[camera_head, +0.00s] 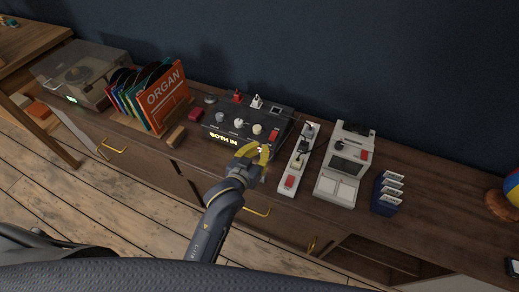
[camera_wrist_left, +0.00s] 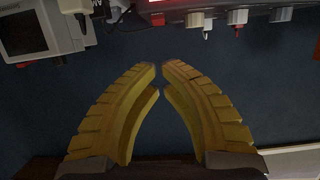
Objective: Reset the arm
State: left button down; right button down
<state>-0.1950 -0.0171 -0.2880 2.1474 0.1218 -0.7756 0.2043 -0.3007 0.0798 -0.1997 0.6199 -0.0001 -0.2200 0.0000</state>
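My left gripper (camera_head: 258,152), with yellow fingers, hangs at the front edge of the black control box with the lit "BOTH IN" display (camera_head: 222,139). In the left wrist view the two fingertips (camera_wrist_left: 161,72) come together with hardly any gap, and nothing shows between them. I cannot tell from the head view whether the fingers touch the box. My left arm (camera_head: 213,222) reaches up from the bottom of the head view. My right gripper is not in view.
Records with an "ORGAN" sleeve (camera_head: 163,93) and a turntable (camera_head: 82,73) stand left. A white switch strip (camera_head: 290,180), a white device with a screen (camera_head: 347,165) and blue cards (camera_head: 386,195) stand right. The cabinet top beyond the cards is mostly clear. Yellow handles (camera_head: 257,211) stick out in front.

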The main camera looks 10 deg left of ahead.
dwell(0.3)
pick_arm(q)
jog(key=s+a+f+m+g+y, duration=0.2)
jog(key=s+a+f+g+y, duration=0.2)
jog(key=s+a, duration=0.8)
jog(key=s+a+f+m+g+y, duration=0.2)
jog(key=s+a+f+g+y, duration=0.15)
jog(key=s+a, duration=0.75)
jog(key=s+d+f+g+h, duration=0.1)
jog(key=s+d+f, duration=0.15)
jog(key=f, duration=1.35)
jog(key=s+d+f+g+h, duration=0.1)
jog(key=d+f+g+h, duration=0.15)
jog(key=f, duration=1.45)
jog(key=s+f+n+g, duration=0.2)
jog(key=s+f+n, duration=0.1)
jog(key=s+f, duration=1.6)
jog(key=shift+s+d, duration=0.3)
jog(key=shift+s, duration=0.75)
